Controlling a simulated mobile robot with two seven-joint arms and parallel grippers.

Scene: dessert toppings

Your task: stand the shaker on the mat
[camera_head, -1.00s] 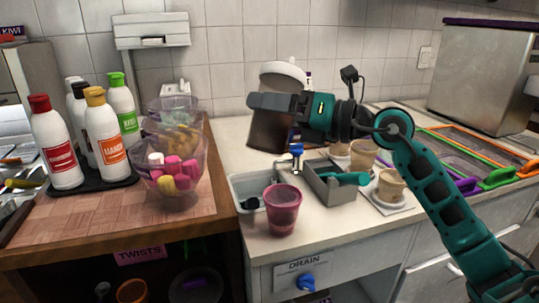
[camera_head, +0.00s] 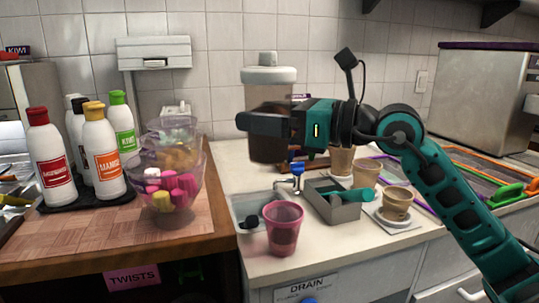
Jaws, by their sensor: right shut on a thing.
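The shaker (camera_head: 269,94) is a clear container with a white lid and dark brown contents. It is upright in the air above the white counter. My right gripper (camera_head: 262,124), its arm coming from the right, is shut around the shaker's middle; its finger hides part of the body. A dark mat (camera_head: 108,199) lies under the sauce bottles on the wooden counter at left, though I cannot tell whether it is the task's mat. My left gripper is not in view.
Several sauce bottles (camera_head: 100,152) and clear bowls of sweets (camera_head: 168,186) stand at left. Below the shaker are a small sink (camera_head: 244,203), a pink cup (camera_head: 284,230) and a grey bin (camera_head: 333,205). Brown cups (camera_head: 396,203) stand right of these. A tiled wall is behind.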

